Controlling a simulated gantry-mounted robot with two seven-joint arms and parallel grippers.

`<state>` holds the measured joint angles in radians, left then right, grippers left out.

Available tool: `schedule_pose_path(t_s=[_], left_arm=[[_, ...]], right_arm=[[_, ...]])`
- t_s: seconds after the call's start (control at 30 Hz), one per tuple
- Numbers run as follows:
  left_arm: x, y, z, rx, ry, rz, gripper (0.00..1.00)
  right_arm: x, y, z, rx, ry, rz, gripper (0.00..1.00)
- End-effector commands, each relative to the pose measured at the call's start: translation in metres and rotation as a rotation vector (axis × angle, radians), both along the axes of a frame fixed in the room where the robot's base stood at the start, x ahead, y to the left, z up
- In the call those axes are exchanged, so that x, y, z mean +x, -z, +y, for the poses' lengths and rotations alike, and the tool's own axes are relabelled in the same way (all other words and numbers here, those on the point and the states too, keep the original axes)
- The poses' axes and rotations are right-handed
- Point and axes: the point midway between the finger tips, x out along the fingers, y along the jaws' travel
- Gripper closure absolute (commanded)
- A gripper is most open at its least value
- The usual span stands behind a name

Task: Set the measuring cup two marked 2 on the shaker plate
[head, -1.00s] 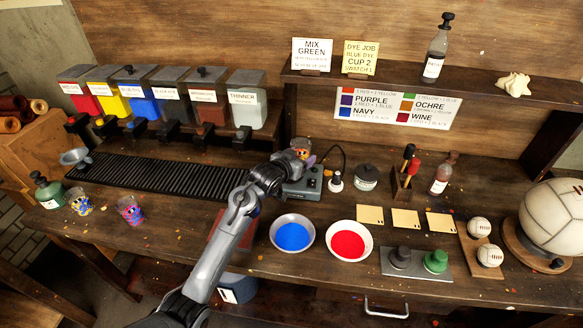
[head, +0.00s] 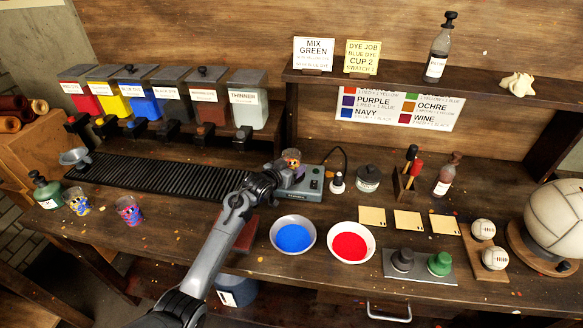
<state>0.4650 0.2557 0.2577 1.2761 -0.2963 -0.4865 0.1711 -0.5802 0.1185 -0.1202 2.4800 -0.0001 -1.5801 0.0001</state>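A small cup (head: 291,156) with a colourful splashed side is at the fingers of my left gripper (head: 283,170), over the left part of the grey-green shaker (head: 312,186). The gripper seems shut on the cup, though its wrist hides most of the fingers. The plate is largely hidden, and I cannot tell whether the cup touches it. No number can be read on this cup. Two similar measuring cups, one at the left (head: 78,201) and one nearer the middle (head: 130,210), stand on the bench. My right gripper is not in view.
A blue bowl (head: 293,235) and a red bowl (head: 351,242) stand in front of the shaker. A black ribbed mat (head: 170,178) lies to its left.

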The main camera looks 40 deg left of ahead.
Motion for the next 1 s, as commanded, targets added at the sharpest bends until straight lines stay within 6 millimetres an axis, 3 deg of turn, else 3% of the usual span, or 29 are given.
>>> schedule_pose_path(t_s=[0.3, 0.33, 0.5, 0.87, 1.0], left_arm=[[0.000, 0.002, 0.000, 0.000, 0.000, 0.000, 0.68], [0.000, 0.003, 0.000, 0.000, 0.000, 0.001, 0.33], [0.000, 0.002, 0.000, 0.000, 0.000, 0.000, 0.09], [0.000, -0.002, 0.000, 0.000, 0.000, -0.002, 0.09], [-0.010, -0.005, -0.001, 0.002, 0.002, 0.000, 0.09]], right_arm=[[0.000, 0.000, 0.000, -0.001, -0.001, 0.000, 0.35], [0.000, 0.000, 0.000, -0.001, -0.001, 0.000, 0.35], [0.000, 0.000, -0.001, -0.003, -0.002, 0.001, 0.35], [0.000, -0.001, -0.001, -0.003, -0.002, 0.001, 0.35], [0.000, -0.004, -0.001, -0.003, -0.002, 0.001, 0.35]])
